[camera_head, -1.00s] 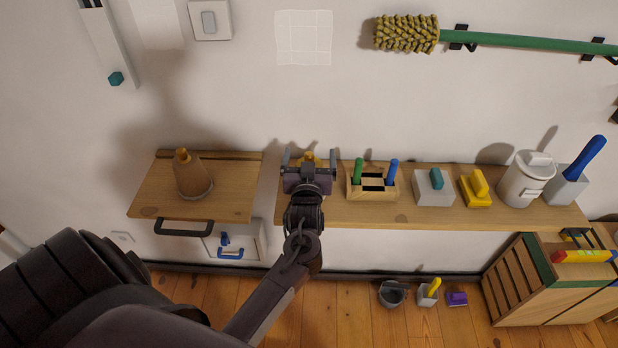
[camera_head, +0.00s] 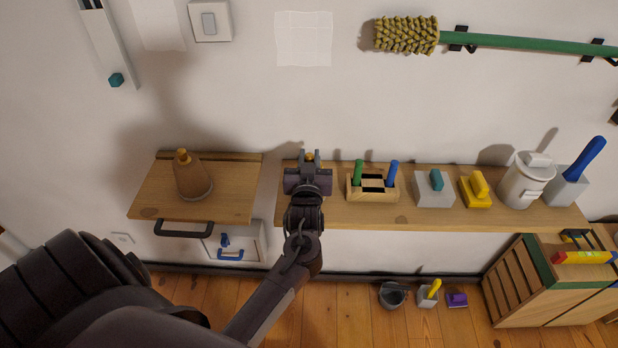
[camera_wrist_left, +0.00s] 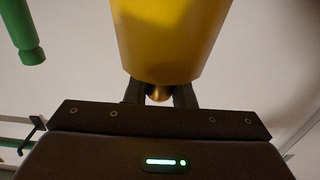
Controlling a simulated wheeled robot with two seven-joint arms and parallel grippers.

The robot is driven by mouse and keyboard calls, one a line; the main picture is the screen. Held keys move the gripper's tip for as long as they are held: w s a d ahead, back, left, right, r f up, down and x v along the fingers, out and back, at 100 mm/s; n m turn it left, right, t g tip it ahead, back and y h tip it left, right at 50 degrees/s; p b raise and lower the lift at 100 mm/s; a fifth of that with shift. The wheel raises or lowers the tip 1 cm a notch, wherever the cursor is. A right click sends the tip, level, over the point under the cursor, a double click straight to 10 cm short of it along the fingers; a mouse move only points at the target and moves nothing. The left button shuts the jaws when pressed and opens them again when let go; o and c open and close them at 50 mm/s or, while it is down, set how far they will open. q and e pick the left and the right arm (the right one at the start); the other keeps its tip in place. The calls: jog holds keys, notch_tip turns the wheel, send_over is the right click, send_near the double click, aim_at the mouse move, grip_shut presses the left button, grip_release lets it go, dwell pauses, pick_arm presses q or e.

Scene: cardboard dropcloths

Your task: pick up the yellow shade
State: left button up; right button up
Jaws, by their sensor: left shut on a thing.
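The yellow shade (camera_wrist_left: 170,38) fills the upper middle of the left wrist view, with a small brass knob (camera_wrist_left: 158,93) at its near end. My left gripper (camera_wrist_left: 159,98) is shut on that knob, one dark finger on each side. In the head view my left gripper (camera_head: 309,157) is over the left end of the long wooden shelf (camera_head: 400,213). It hides almost all of the yellow shade there; only a small yellow bit shows between the fingers. I cannot tell whether the shade touches the shelf. My right gripper is not in view.
A brown cone-shaped shade (camera_head: 193,178) stands on the small left shelf (camera_head: 150,200). Right of my gripper are a wooden caddy (camera_head: 372,195), a grey block (camera_head: 433,193), a yellow block (camera_head: 474,195) and a white canister (camera_head: 524,182). A green-handled mop (camera_head: 530,42) hangs above.

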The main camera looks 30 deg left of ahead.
pick_arm(q)
jog(key=shift+r+p, duration=1.2)
grip_shut()
jog(key=shift+r+p, duration=3.15)
jog(key=shift+r, duration=0.15)
